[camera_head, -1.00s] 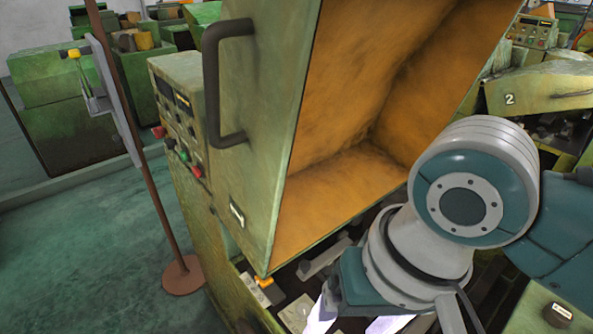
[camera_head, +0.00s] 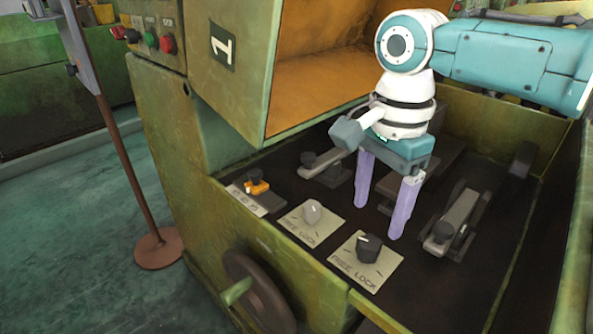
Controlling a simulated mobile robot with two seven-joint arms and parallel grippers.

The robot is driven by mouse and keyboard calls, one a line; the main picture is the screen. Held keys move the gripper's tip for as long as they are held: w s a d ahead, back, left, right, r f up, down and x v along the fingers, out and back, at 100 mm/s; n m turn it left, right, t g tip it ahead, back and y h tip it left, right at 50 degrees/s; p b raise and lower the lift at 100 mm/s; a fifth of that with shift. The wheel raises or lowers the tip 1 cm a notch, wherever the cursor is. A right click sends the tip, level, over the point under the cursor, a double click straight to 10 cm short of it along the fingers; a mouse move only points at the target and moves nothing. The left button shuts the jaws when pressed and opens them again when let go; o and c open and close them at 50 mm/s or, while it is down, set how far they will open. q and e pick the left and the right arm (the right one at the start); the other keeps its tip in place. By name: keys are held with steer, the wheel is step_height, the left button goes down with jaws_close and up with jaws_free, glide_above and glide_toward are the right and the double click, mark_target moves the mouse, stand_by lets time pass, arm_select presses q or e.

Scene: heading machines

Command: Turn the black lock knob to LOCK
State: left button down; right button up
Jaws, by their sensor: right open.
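The black lock knob (camera_head: 368,248) stands on a pale plate (camera_head: 380,272) marked FREE and LOCK, at the front of the machine's dark bed. A light stripe shows on its top; I cannot tell for sure which word it points to. My right gripper (camera_head: 379,222) hangs fingers down, behind and above the black knob. Its two pale purple fingers are spread wide with nothing between them, and they appear apart from the knob. A grey knob (camera_head: 312,211) on a similar FREE LOCK plate sits left of the black one. My left gripper is out of view.
An orange switch (camera_head: 256,184) sits left of the grey knob. Lever handles (camera_head: 326,161) and (camera_head: 454,222) lie either side of my gripper. The raised green cover (camera_head: 235,70) marked 1 stands behind. A handwheel (camera_head: 258,290) projects at the front.

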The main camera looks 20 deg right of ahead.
mark_target(370, 242)
step_height(370, 242, down, 7)
steer(key=b, duration=0.2)
steer(key=shift+f+b, duration=0.1)
steer(key=shift+b, duration=0.2)
jaws_close()
stand_by(0.4)
